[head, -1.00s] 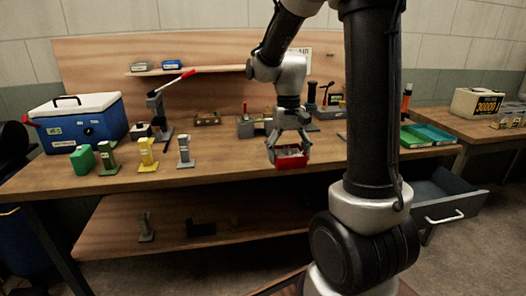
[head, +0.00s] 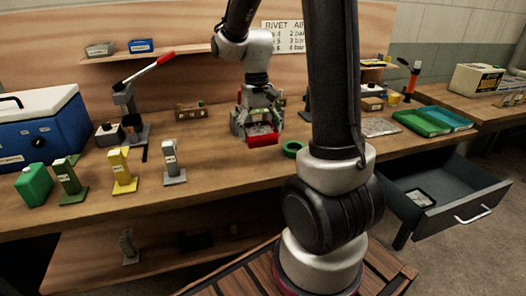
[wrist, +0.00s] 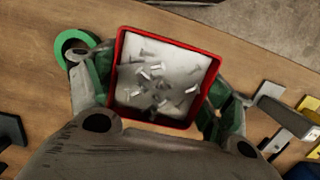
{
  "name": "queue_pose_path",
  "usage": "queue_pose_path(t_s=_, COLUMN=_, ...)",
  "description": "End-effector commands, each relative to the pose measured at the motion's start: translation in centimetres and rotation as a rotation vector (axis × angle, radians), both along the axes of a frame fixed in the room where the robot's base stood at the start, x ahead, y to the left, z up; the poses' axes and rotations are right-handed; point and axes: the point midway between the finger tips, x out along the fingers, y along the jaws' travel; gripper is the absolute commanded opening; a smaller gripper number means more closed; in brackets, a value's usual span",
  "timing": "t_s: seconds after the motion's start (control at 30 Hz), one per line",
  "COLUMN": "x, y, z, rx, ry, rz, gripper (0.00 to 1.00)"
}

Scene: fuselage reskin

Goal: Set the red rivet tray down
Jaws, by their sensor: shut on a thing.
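The red rivet tray (wrist: 209,85) is a small square box with a pale inside and several loose silver rivets in it. My gripper (wrist: 160,92) is shut on it, with green-padded fingers against two opposite sides. In the head view the red tray (head: 263,139) hangs under my gripper (head: 256,122), over the middle of the wooden workbench (head: 225,172). I cannot tell whether its underside touches the bench top.
A green tape ring (head: 293,149) lies close to the tray. Green, yellow and grey small stands (head: 174,162) line the front left, beside a blue cooler (head: 40,128). A green tray (head: 421,123) and an open drawer (head: 440,195) are at right. Bare bench lies in front.

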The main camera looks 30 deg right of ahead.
Motion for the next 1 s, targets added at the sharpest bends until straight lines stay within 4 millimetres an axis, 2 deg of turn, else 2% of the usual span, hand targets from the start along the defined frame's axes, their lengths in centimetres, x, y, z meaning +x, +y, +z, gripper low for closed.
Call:
queue_pose_path(t_s=0.1, x=-0.1, y=0.0, z=-2.6, rx=0.000, ry=0.005, rz=0.000, gripper=0.46)
queue_pose_path(t_s=0.5, x=-0.1, y=0.0, z=-7.8, rx=0.001, ry=0.004, rz=0.000, gripper=0.46)
queue_pose_path(t_s=0.93, x=0.0, y=0.0, z=-8.6, rx=0.000, ry=0.001, rz=0.000, gripper=0.46)
queue_pose_path(t_s=0.97, x=0.0, y=0.0, z=-8.6, rx=0.000, ry=0.001, rz=0.000, gripper=0.84)
queue_pose_path(t_s=1.0, x=0.0, y=0.0, z=-8.6, rx=0.000, ry=0.000, rz=0.000, gripper=0.91)
